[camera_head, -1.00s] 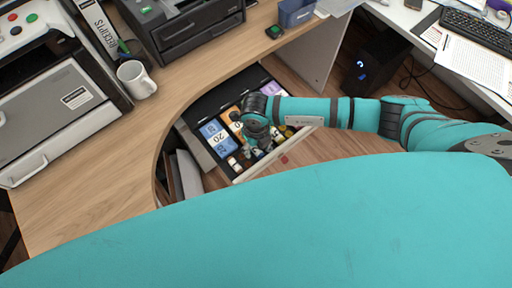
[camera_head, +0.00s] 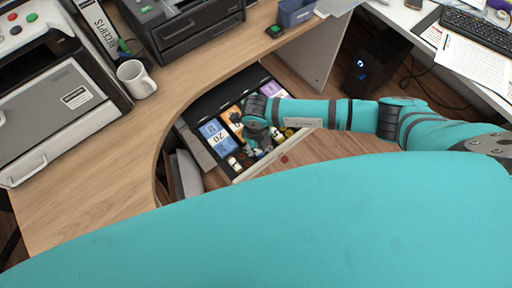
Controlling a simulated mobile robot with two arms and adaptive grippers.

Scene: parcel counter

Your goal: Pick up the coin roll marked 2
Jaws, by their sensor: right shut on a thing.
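My right gripper (camera_head: 262,150) reaches down into the front of the open cash drawer (camera_head: 236,180), among the small coin compartments. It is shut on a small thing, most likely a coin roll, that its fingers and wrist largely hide. I cannot read any number on it. A pale coin roll (camera_head: 233,163) lies in the front left compartment, left of the gripper. More small rolls show just right of the gripper, partly covered by my forearm. My left gripper is not in view.
Banknotes (camera_head: 217,137) in blue, orange and purple lie in the back compartments. The curved wooden counter (camera_head: 150,130) borders the drawer on the left, with a white mug (camera_head: 135,80). A dark computer case (camera_head: 372,65) stands behind my right arm.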

